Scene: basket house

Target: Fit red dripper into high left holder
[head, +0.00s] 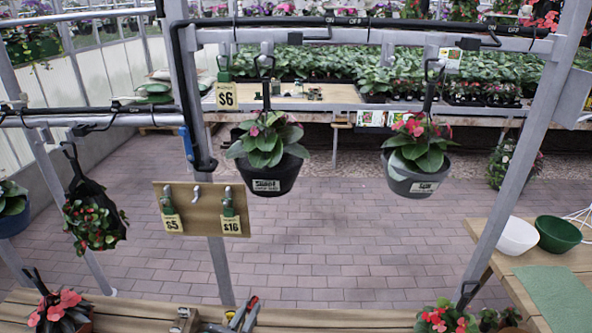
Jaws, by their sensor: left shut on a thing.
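My left gripper (245,310) shows at the bottom edge, low and near, left of centre. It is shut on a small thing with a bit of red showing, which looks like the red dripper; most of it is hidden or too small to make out. Green drippers hang with price tags: one (224,70) on the high rail above the $6 tag, and two on a wooden board (183,222), above the $5 and $16 tags. A bare grey hook (197,192) sits between those two. I cannot tell which fitting is the high left holder. My right gripper is not in view.
Potted plants hang from the high rail (360,22) at centre (272,180) and right (410,180). A tilted pot (105,235) hangs at left. Metal posts (222,262) stand in front. White (516,236) and green bowls (557,233) stand at right. The brick floor between is clear.

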